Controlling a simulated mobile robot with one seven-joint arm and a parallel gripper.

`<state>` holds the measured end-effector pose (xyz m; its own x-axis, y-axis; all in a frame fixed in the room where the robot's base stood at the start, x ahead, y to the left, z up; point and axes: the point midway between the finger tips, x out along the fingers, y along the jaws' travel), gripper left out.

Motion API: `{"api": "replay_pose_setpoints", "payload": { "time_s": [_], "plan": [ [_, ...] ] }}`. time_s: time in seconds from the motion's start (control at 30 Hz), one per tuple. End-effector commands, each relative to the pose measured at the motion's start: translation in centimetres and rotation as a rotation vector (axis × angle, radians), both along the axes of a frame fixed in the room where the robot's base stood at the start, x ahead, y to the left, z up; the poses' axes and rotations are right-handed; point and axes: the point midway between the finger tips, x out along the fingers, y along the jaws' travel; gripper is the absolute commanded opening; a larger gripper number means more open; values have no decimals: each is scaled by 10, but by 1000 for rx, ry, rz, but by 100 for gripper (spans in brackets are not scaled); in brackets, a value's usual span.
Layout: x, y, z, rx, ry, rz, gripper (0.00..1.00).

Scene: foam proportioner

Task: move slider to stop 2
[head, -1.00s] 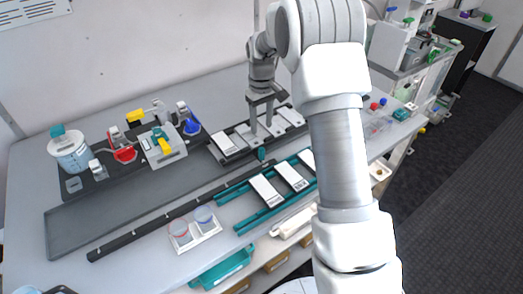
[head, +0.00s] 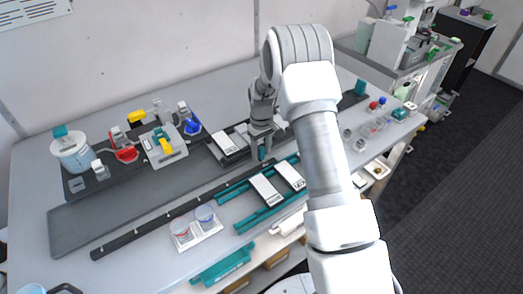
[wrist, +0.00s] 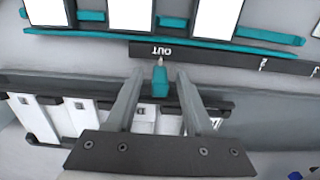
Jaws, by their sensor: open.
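The slider is a small teal block (wrist: 160,82) with a light pointer tip, seen in the wrist view. It stands at the "OUT" mark of a black rail (wrist: 215,54), near one end. Further marks on the rail, to the right in that view, are too small to read surely. In the head view the slider (head: 261,153) is at the rail's (head: 150,226) far right end. My gripper (wrist: 159,74) is open, with one finger on each side of the slider and a visible gap on both sides. In the head view my gripper (head: 262,156) points down there.
White cards (head: 266,189) lie on teal rails (head: 240,228) in front of the slider. A black rack with white plates (head: 224,143) is just behind. Two small cups (head: 204,214) stand near the rail's middle. The grey strip (head: 100,226) behind the rail is clear.

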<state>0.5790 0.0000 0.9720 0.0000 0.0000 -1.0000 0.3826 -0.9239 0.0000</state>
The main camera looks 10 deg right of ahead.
Motion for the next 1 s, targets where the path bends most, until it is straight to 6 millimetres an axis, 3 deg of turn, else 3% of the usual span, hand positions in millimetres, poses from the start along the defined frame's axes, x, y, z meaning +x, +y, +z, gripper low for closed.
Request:
{"api": "replay_pose_setpoints", "payload": {
  "time_s": [0.03, 0.3, 0.33, 1.0],
  "plan": [
    [0, 0, 0, 0, 0, 0, 51],
    [0, 0, 0, 0, 0, 0, 2],
    [0, 0, 0, 0, 0, 0, 0],
    [0, 0, 1, 0, 0, 0, 0]
  ]
}}
